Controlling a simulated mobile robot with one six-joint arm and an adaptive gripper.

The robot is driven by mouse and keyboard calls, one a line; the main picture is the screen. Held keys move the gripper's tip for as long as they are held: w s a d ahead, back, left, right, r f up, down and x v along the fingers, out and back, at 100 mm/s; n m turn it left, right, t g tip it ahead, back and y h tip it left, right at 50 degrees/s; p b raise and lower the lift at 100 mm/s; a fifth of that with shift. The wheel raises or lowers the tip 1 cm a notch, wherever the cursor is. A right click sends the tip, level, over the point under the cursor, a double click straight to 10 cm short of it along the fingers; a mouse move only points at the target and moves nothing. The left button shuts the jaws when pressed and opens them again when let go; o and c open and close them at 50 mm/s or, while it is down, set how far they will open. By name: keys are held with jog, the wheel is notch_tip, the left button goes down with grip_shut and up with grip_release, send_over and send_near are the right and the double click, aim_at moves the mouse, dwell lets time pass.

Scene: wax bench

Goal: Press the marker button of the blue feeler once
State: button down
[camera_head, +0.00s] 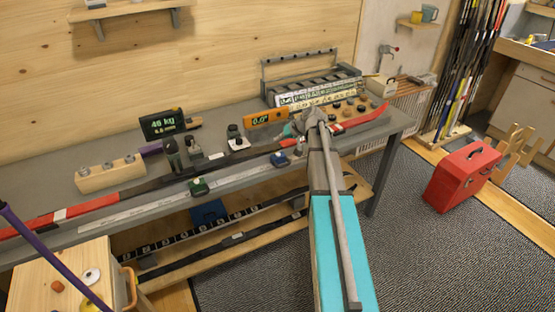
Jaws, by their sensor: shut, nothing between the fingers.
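The blue feeler (279,159) is a small blue block on the long measuring rail at the front of the bench. Its marker button is too small to make out. A similar green feeler (198,187) sits further left on the same rail. My gripper (290,131) is beyond and slightly right of the blue feeler, over the bench, apart from it in the picture. It is shut and empty, small and partly hidden by my wrist. My arm comes up from the bottom, right of the blue feeler.
A red and black ski (104,201) lies along the bench behind the rail. A display reading 49 kg (162,124) and an orange gauge reading 0.0° (266,117) stand behind it. A wooden block (111,174) is at left. A red case (462,175) stands on the floor.

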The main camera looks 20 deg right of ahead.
aim_at(274, 154)
jog(key=shift+f+b, duration=1.85)
jog(key=shift+f, duration=0.35)
jog(key=shift+f+b, duration=0.8)
dwell(0.8)
jog(key=shift+r, duration=0.1)
dwell(0.4)
jog(key=shift+r+p, duration=0.75)
jog(key=shift+p, duration=0.1)
jog(key=shift+r+p, duration=2.5)
jog(key=shift+a, duration=0.1)
jog(key=s+a+f+g+h, duration=0.2)
jog(key=s+a+g, duration=0.1)
jog(key=s+a, duration=0.8)
jog(key=s+a+f+n+g+h+p, duration=0.1)
jog(key=s+a+f+g+h, duration=0.1)
jog(key=s+a, duration=1)
jog(key=shift+s+g+h, duration=0.8)
jog(key=shift+s+g, duration=0.3)
jog(key=shift+s, duration=0.1)
